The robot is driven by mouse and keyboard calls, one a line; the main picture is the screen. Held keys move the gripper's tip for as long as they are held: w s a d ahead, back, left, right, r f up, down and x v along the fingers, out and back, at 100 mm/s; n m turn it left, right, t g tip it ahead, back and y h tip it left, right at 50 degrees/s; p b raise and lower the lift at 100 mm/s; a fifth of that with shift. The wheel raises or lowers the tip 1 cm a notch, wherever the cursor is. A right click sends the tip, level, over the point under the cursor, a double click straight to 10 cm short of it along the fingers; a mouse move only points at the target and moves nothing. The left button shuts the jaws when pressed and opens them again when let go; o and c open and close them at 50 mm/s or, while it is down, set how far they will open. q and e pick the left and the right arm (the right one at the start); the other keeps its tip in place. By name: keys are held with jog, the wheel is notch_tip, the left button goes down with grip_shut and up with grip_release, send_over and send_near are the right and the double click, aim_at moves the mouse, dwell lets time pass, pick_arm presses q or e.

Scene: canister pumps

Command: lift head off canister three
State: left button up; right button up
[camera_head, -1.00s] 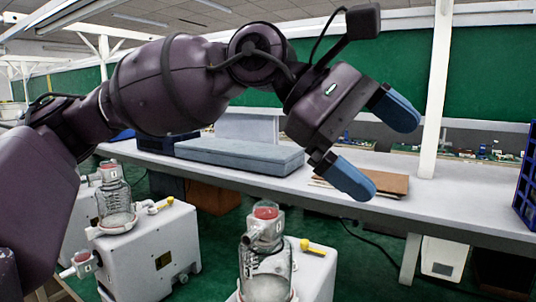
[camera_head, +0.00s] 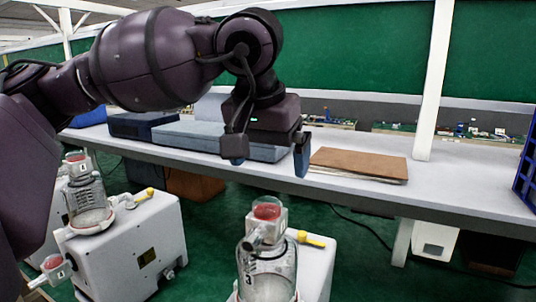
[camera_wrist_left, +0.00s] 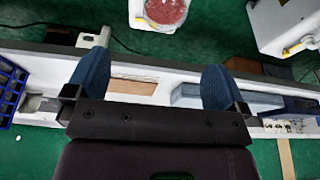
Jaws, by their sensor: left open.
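Canister three (camera_head: 268,280) is a clear vessel marked 3 on a white pump unit at the bottom middle of the head view. Its pale head (camera_head: 262,222) with a red top sits on it. My left gripper (camera_head: 270,160) is open and empty, fingers pointing down, higher in the picture than the head and apart from it. In the left wrist view, a red-topped head (camera_wrist_left: 165,12), apparently the same one, is at the top edge, beyond the open fingers (camera_wrist_left: 153,78). My right gripper is not in view.
Canister four (camera_head: 87,205) stands on another white pump unit (camera_head: 140,250) at the left. Yellow-handled valves (camera_head: 310,238) stick out beside the canisters. A long bench (camera_head: 300,190) behind carries a brown board (camera_head: 358,163) and blue-grey boxes (camera_head: 185,135). Green floor lies between.

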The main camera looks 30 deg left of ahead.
aim_at(266, 203)
pick_arm(q)
jog(key=shift+w+a+f, duration=0.1)
jog(key=shift+a+f, duration=0.1)
jog(key=shift+f, duration=0.35)
jog(key=shift+d+f+b, duration=0.15)
jog(key=shift+f+b, duration=0.5)
jog(key=shift+b, duration=0.1)
notch_tip(266, 203, down, 2)
jog(key=shift+f+b, duration=0.25)
jog(key=shift+b, duration=0.5)
notch_tip(266, 203, down, 4)
jog(key=b, duration=0.3)
jog(key=shift+f, duration=0.1)
jog(key=shift+f+b, duration=0.4)
jog(key=c, duration=1.5)
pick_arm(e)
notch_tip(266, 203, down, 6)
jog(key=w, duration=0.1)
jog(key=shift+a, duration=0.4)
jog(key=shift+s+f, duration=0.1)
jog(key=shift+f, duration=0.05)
